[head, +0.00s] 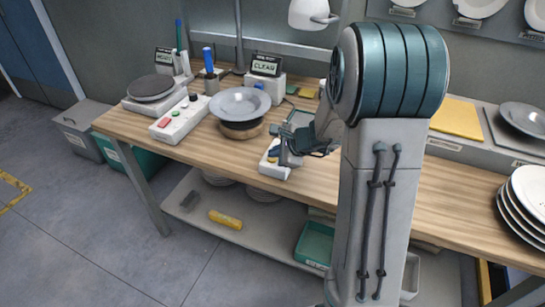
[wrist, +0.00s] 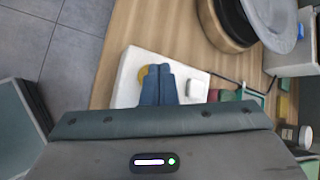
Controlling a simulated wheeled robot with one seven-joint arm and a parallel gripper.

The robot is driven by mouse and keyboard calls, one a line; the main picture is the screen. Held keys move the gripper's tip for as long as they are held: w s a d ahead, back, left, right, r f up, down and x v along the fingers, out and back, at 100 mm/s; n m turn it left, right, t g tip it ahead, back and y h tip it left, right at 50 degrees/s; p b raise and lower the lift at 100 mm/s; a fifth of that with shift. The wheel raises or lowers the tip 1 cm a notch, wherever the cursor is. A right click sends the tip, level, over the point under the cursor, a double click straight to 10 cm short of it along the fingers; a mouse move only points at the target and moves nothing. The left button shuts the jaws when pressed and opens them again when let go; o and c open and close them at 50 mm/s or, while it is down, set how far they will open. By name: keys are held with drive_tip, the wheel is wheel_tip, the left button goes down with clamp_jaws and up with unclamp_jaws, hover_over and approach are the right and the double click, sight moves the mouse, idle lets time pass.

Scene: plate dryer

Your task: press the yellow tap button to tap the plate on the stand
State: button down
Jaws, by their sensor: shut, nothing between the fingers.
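A grey plate (head: 240,102) rests on a round wooden stand (head: 241,131) on the bench; in the wrist view the plate (wrist: 268,22) and stand (wrist: 213,25) show at the top right. The white button box (head: 268,171) stands at the bench's front edge, right of the stand. In the wrist view the yellow tap button (wrist: 142,75) on this box (wrist: 126,92) is partly hidden by my fingers. My gripper (wrist: 158,72) is shut and empty, its blue fingertips over the box beside the button. I cannot tell whether they touch it.
A display reading "CLEAN" (head: 266,66) stands behind the plate. A white panel with coloured buttons (head: 178,122) and a round-topped device (head: 151,87) are to the left. Stacked plates (head: 527,200) stand at the far right. Bare bench (head: 440,195) lies right of my arm.

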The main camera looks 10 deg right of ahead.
sight(275, 159)
drive_tip(key=shift+r+p, duration=0.35)
drive_tip(key=shift+r, duration=0.35)
drive_tip(key=shift+r+p, duration=1.95)
drive_tip(key=shift+r, duration=0.65)
